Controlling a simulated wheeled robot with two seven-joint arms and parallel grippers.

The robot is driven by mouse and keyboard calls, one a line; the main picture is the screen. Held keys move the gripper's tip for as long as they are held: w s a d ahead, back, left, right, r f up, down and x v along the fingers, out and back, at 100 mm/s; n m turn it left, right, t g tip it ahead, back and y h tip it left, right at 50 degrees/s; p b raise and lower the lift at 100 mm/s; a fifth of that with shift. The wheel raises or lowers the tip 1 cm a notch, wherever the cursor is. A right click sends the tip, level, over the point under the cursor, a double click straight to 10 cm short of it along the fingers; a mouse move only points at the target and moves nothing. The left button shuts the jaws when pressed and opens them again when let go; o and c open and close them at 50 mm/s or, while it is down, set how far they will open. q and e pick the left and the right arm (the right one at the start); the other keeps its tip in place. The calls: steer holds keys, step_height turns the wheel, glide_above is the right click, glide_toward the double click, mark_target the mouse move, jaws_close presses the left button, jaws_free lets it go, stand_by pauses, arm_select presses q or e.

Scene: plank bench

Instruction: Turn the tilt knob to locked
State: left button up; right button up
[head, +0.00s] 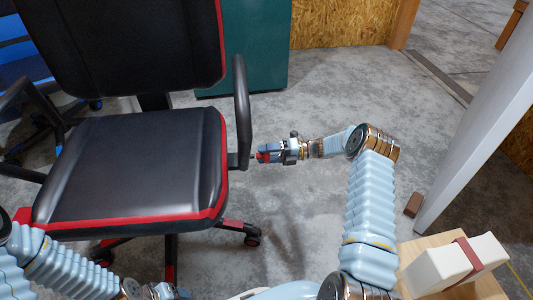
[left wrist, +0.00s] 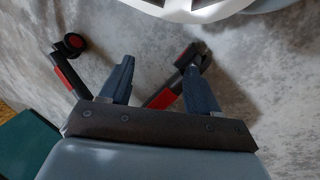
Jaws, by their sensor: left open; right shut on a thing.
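A black office chair with red edging has its seat (head: 140,165) on the left of the head view. The tilt knob (head: 262,157) shows as a small red piece beside the seat's right edge, below the armrest (head: 242,110). My right gripper (head: 266,153) is shut on the knob, reaching it from the right; its fingers cover part of it. Any lock marking is too small to read. My left gripper (left wrist: 158,68) is open and empty in the left wrist view, pointing at the chair's red and black base legs (left wrist: 165,95) and the floor.
A teal cabinet (head: 242,45) stands behind the chair. A white slanted post (head: 485,115) rises at the right. A wooden surface (head: 425,250) with a pale block and red band (head: 455,266) is at lower right. Concrete floor (head: 300,205) is clear between chair and arm.

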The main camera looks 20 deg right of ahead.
steer(key=shift+m, duration=0.9)
steer(key=o, duration=1)
steer(key=b+v, duration=0.1)
steer(key=v, duration=1.3)
